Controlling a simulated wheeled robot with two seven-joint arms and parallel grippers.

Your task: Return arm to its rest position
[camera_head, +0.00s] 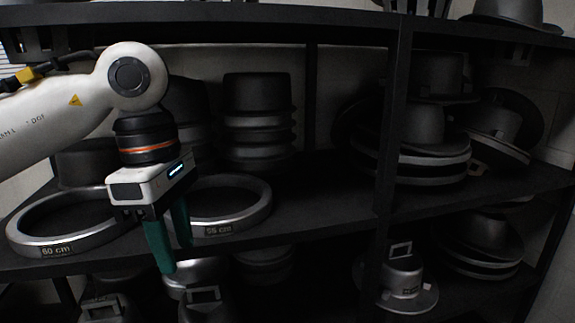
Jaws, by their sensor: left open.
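My left arm comes in from the left in the head view. Its gripper (172,245) has green fingers that point down, apart and with nothing between them. The gripper hangs in front of the middle shelf, between two metal rings. The ring labelled 60 cm (88,243) lies to its left, and the other labelled ring (240,213) lies to its right, partly hidden behind the fingers. I cannot tell whether the gripper touches either ring. My right gripper is not in view.
Dark shelving (325,205) fills the view, with an upright post (388,150) right of centre. Stacked metal hat forms (258,120) stand behind the rings, and more stacks (415,160) stand at right. Lower forms (405,285) sit beneath. The middle shelf is bare between the right ring and the post.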

